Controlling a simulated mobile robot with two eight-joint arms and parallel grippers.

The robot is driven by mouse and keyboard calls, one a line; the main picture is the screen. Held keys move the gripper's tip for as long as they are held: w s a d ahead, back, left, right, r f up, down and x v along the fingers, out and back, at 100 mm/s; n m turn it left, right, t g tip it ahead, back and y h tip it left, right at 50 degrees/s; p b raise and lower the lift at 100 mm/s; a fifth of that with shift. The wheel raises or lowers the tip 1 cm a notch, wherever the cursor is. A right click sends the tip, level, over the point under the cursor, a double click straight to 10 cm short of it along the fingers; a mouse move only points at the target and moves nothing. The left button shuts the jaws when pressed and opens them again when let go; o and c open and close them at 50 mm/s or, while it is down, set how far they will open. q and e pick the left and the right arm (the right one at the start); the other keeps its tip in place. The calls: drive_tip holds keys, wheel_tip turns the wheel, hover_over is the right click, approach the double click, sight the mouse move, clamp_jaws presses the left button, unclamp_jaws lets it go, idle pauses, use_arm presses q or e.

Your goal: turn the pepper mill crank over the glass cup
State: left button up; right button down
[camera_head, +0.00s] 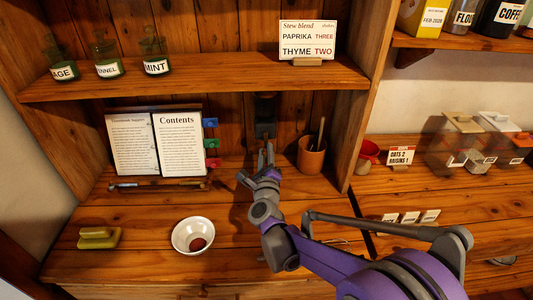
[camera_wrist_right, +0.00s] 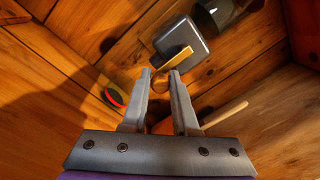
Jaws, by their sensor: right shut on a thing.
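The pepper mill (camera_head: 265,129) is a dark box at the back wall of the shelf bay, with a dark upper part above it. In the right wrist view the mill (camera_wrist_right: 190,42) is a grey block with a pale wooden crank (camera_wrist_right: 172,63) across its face. A dark glassy part (camera_wrist_right: 220,14) adjoins it; I cannot tell whether this is the glass cup. My right gripper (camera_head: 267,150) is just in front of and below the mill. Its fingertips (camera_wrist_right: 161,76) are closed around the crank's end, mostly hidden between them. My left gripper is out of view.
An open book (camera_head: 131,143) stands left of the mill; a brown cup (camera_head: 312,157) with utensils stands right. A white bowl (camera_head: 180,236) holding a reddish thing and a yellow-green block (camera_head: 98,238) are in front. An upper shelf (camera_head: 220,80) runs overhead.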

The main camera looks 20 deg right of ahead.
drive_tip(key=shift+d+r, duration=0.1)
drive_tip(key=shift+r, duration=0.05)
drive_tip(key=c, duration=0.8)
unclamp_jaws()
drive_tip(key=shift+o, duration=0.5)
drive_tip(key=shift+w, duration=0.1)
drive_tip(key=v, duration=1.1)
drive_tip(key=shift+b, duration=0.4)
drive_tip(key=shift+f, duration=0.2)
